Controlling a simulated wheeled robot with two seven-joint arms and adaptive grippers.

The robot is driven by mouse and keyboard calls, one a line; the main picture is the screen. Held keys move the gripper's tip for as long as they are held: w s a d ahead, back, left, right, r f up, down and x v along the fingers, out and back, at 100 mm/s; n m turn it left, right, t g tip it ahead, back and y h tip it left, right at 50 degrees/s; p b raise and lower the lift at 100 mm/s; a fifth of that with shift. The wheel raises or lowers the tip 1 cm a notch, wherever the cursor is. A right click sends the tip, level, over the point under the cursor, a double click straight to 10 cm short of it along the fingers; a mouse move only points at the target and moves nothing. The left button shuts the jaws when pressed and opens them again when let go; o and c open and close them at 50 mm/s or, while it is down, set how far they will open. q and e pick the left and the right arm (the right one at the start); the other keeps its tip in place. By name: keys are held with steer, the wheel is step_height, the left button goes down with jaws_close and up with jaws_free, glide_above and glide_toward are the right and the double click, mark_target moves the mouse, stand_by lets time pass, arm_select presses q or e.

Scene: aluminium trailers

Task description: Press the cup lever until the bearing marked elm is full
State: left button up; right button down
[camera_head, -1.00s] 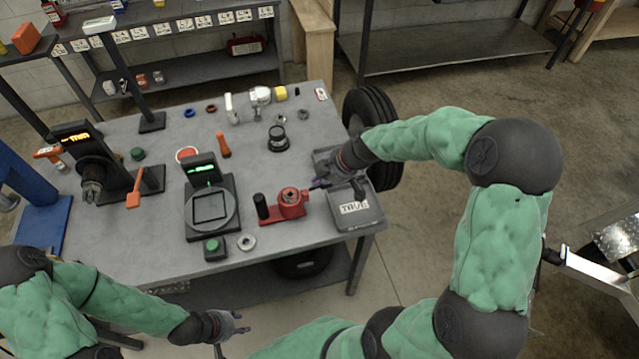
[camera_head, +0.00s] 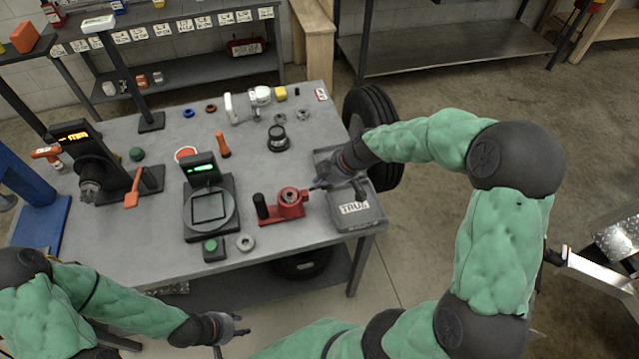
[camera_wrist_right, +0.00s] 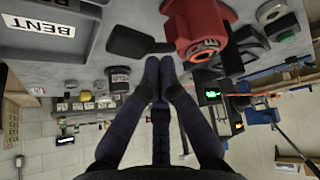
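A red device (camera_head: 290,205) with a round cup-like top and a black knob (camera_head: 262,208) stands near the table's front edge; it also shows in the right wrist view (camera_wrist_right: 190,22). My right gripper (camera_head: 318,184) is just right of it, its fingertips (camera_wrist_right: 160,62) together with nothing between them. A small gap shows between fingertips and red body in the wrist view. A dark paddle (camera_wrist_right: 135,42) lies beside them; I cannot tell whether it is the cup lever. A metal ring (camera_head: 246,242) lies left of the device. No elm mark is readable. My left gripper (camera_head: 238,326) is open and empty before the table.
A grey labelled tray (camera_head: 372,215) is right of the red device. A scale-like stand with a green display (camera_head: 202,170) and green button (camera_head: 210,246) stands left. A machine with an amber display (camera_head: 73,136) is farther left. More metal rings (camera_head: 303,115) lie at the back.

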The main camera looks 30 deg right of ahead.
steer(key=shift+s+f+b, duration=0.15)
steer(key=shift+f+b, duration=0.55)
steer(key=shift+b, duration=0.05)
stand_by(0.8)
steer(key=shift+r, duration=0.1)
stand_by(0.5)
steer(key=shift+w+a+r+p, duration=0.1)
steer(key=shift+a+r+p, duration=0.05)
steer(key=shift+r+p, duration=0.45)
steer(key=shift+w+a+r+p, duration=0.15)
steer(key=shift+r+p, duration=0.2)
steer(key=shift+r, duration=0.45)
steer(key=r+p, duration=0.1)
steer(key=r, duration=0.1)
steer(key=a+r+p, duration=0.1)
steer(key=r+p, duration=0.1)
steer(key=shift+w+a+r, duration=0.1)
steer(key=shift+a+r, duration=0.1)
steer(key=shift+r, duration=0.2)
